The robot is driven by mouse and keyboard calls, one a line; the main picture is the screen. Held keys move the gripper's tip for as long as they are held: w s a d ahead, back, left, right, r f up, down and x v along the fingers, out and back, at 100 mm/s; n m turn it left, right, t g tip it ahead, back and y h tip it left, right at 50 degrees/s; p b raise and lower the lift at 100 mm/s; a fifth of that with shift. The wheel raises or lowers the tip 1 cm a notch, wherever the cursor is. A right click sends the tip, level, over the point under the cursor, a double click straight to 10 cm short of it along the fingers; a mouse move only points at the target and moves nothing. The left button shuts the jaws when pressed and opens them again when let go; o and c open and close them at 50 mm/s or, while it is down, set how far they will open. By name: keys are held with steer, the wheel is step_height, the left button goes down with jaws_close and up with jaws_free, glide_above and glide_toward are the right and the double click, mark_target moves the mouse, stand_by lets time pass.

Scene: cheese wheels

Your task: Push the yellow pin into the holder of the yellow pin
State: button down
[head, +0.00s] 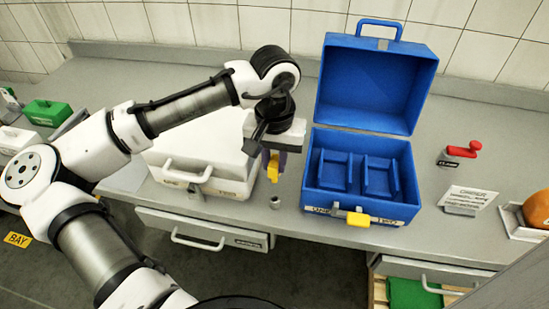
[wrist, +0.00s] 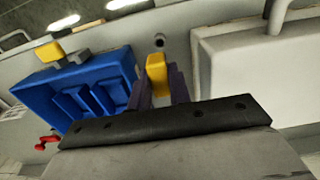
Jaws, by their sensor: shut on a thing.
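The yellow pin (head: 273,170) is held between the purple fingers of my gripper (head: 274,163), above the counter's front edge. In the wrist view the pin (wrist: 157,72) stands out between the two fingers (wrist: 161,88), which are shut on it. A small grey round socket (head: 275,202) stands on the counter below the gripper, between the white case and the blue box. It looks like the pin's holder and also shows with a dark hole in the wrist view (wrist: 160,41). The pin is above the socket and apart from it.
An open blue box (head: 401,208) with a yellow latch (head: 358,219) stands to the right. A closed white case (head: 200,150) stands to the left, with a grey piece (head: 196,192) before it. A red-handled object (head: 462,149) and a sign (head: 468,198) are farther right.

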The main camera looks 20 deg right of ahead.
mark_target(274, 182)
stand_by(0.3)
steer(key=shift+f+b, duration=1.75)
steer(key=shift+f, duration=1.1)
steer(key=shift+p, duration=0.7)
steer(key=shift+f+b, duration=1.2)
steer(key=shift+f, duration=0.85)
steer(key=c, duration=1.2)
jaws_free()
